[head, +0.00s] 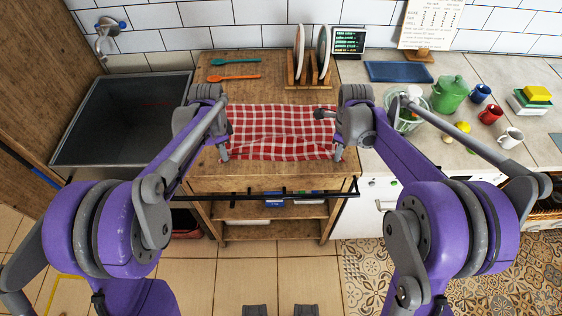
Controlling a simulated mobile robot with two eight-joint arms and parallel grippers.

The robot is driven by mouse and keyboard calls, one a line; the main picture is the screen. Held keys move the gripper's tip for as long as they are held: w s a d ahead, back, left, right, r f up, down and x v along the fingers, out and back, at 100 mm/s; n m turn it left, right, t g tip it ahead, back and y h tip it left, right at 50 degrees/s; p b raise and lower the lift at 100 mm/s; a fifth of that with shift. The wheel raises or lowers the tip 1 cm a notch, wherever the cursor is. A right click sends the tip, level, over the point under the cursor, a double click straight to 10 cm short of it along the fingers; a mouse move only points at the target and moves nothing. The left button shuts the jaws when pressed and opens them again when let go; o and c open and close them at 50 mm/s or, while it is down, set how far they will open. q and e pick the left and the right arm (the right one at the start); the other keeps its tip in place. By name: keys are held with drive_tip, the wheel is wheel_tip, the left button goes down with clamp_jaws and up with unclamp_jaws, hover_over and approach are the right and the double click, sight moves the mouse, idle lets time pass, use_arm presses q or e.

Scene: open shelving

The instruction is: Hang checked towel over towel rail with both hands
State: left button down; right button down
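The red-and-white checked towel (280,132) lies spread and slightly wrinkled over the wooden counter, its front edge near the counter's front. The dark towel rail (240,196) runs across the front of the wooden unit, below the counter edge. My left gripper (223,153) is at the towel's left edge, pointing down. My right gripper (338,153) is at the towel's right edge, also pointing down. The wrists hide much of the fingers, so I cannot tell whether either one grips the cloth.
A sink (122,118) is at the left. A plate rack (308,78), blue tray (398,71), glass bowl (408,113), green pot (449,95) and mugs (490,114) stand behind and right. Shelves (270,229) lie below the rail. The floor in front is clear.

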idle(0.3)
